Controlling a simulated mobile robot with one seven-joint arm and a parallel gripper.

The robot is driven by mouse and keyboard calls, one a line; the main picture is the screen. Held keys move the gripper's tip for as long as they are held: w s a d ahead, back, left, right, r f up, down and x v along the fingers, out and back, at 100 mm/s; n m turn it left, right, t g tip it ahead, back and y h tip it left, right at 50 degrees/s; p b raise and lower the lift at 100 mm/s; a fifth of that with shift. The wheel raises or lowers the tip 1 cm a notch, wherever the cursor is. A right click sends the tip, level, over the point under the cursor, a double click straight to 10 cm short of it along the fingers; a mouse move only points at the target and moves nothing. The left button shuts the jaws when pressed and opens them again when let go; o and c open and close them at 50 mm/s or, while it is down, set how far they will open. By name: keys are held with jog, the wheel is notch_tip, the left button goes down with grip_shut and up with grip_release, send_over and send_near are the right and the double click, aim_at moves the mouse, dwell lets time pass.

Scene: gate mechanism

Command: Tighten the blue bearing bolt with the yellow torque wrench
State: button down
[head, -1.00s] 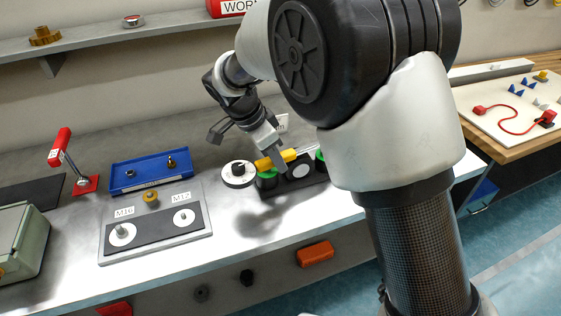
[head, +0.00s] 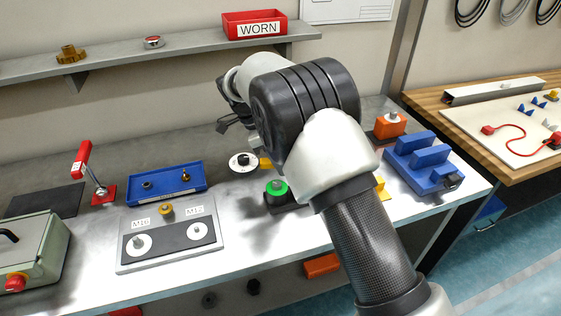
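A small yellow piece (head: 266,163), likely part of the yellow torque wrench, shows at the left edge of my arm. Whether my gripper touches the wrench is hidden. I cannot make out the blue bearing bolt. A white round dial (head: 242,161) lies just left of the yellow piece.
A blue tray (head: 158,197) and a grey plate (head: 170,258) with M16 and M12 labels lie to the left. A blue ridged fixture (head: 425,178) and an orange block (head: 390,126) stand at the right. A red WORN bin (head: 256,31) sits on the shelf.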

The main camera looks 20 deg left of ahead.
jog(key=shift+w+d+f, duration=0.1)
jog(key=shift+w, duration=0.05)
jog(key=shift+r, duration=0.2)
jog(key=shift+w+r, duration=0.1)
jog(key=shift+r, duration=0.35)
jog(key=shift+r+p, duration=1.55)
jog(key=shift+r, duration=1.05)
